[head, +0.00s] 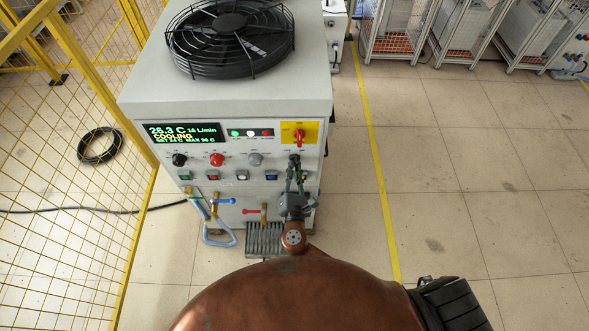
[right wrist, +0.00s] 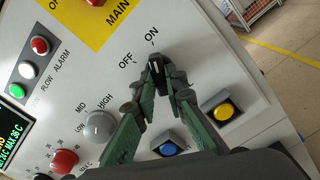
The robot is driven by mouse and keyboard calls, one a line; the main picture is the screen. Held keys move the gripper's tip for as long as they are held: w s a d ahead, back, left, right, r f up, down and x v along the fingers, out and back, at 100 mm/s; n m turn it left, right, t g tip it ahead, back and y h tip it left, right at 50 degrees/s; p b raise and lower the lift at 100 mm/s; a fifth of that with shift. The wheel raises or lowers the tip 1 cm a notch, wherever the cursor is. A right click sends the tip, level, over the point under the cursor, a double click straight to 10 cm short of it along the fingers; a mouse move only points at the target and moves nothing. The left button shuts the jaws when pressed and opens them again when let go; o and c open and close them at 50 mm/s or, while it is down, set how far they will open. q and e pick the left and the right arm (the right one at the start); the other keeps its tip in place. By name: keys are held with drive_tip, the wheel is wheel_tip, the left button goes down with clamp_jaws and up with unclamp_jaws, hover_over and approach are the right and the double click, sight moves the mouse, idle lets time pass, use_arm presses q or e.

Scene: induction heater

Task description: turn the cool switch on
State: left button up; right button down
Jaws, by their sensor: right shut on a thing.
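The cool switch is a small black knob (right wrist: 157,68) on the heater's pale front panel, below the printed words OFF and ON. In the right wrist view it appears turned towards ON. My right gripper (right wrist: 158,77) has its green-padded fingers closed around the knob. In the head view the gripper (head: 294,164) is at the panel's right side, its fingers hiding most of the knob. The display (head: 184,134) reads COOLING, 26.3 C and 18 L/min. My left gripper is out of view.
A grey knob (right wrist: 99,125), a red knob (right wrist: 65,161), a blue button (right wrist: 168,149) and a yellow button (right wrist: 223,112) are near the gripper. The red main switch (head: 299,136) on its yellow plate is just above. A yellow fence (head: 80,110) stands left; the floor right is clear.

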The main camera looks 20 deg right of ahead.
idle(0.4)
drive_tip(key=c, duration=2)
unclamp_jaws()
drive_tip(key=shift+o, duration=0.2)
drive_tip(key=v, duration=1.2)
